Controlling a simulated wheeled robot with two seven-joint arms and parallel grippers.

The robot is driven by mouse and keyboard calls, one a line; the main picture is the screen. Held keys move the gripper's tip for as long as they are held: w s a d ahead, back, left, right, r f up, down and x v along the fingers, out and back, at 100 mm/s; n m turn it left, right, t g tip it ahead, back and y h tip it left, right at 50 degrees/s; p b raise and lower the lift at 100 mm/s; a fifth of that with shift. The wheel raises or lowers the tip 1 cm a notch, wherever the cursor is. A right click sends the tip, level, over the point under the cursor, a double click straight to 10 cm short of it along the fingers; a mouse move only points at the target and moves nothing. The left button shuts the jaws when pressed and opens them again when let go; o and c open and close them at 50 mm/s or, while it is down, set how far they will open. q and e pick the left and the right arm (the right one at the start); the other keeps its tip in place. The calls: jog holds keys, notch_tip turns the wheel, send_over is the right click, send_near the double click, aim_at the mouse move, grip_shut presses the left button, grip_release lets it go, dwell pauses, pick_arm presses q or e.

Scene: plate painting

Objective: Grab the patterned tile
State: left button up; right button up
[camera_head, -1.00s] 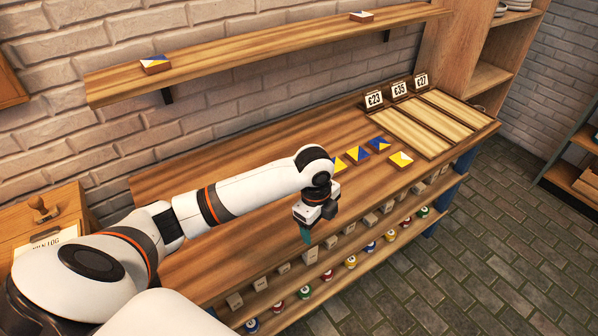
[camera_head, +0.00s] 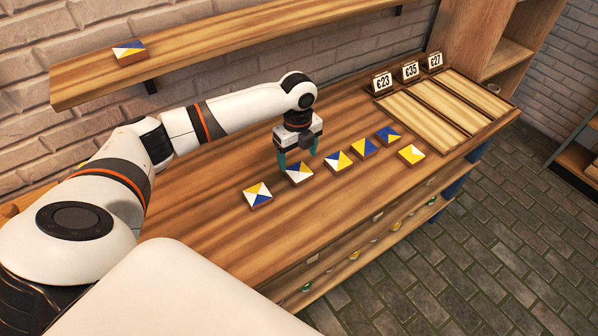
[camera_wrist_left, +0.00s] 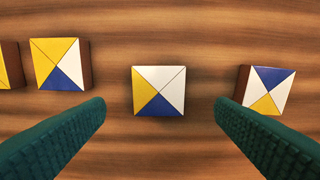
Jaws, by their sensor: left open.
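Several square tiles patterned with yellow, white and blue triangles lie on the wooden bench. My left gripper (camera_head: 298,164) is open, pointing down over one tile (camera_head: 299,174), which its fingers partly hide. In the left wrist view this tile (camera_wrist_left: 158,91) lies between the two green fingers, with gaps on both sides; I cannot tell how far below the tips it is. One tile (camera_head: 257,195) is nearer me, to the left. Others lie to the right: one beside the gripper (camera_head: 338,161), then a second (camera_head: 364,148), a third (camera_head: 388,136) and one closer to the front edge (camera_head: 411,155).
Neighbouring tiles sit close on the left (camera_wrist_left: 62,65) and right (camera_wrist_left: 268,90) in the wrist view. Slatted trays (camera_head: 425,120) with number signs (camera_head: 411,70) stand at the bench's right end. A wall shelf (camera_head: 220,50) holds another tile (camera_head: 129,50). Bare bench lies in front.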

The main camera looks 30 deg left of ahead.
aim_at(299, 172)
pick_arm(q)
jog(key=shift+f, duration=0.4)
jog(key=f, duration=0.3)
jog(key=shift+d+f+p, duration=0.2)
jog(key=shift+f+p, duration=0.05)
jog(key=shift+p, duration=0.15)
jog(key=shift+f, duration=0.5)
jog(key=shift+a, duration=0.1)
pick_arm(e)
jog(key=shift+w+a+r, duration=0.25)
jog(key=shift+w+a, duration=0.2)
jog(key=shift+w, duration=0.1)
jog(key=shift+w+a+r, duration=0.2)
jog(key=shift+w+a, duration=0.2)
jog(key=shift+w, duration=0.1)
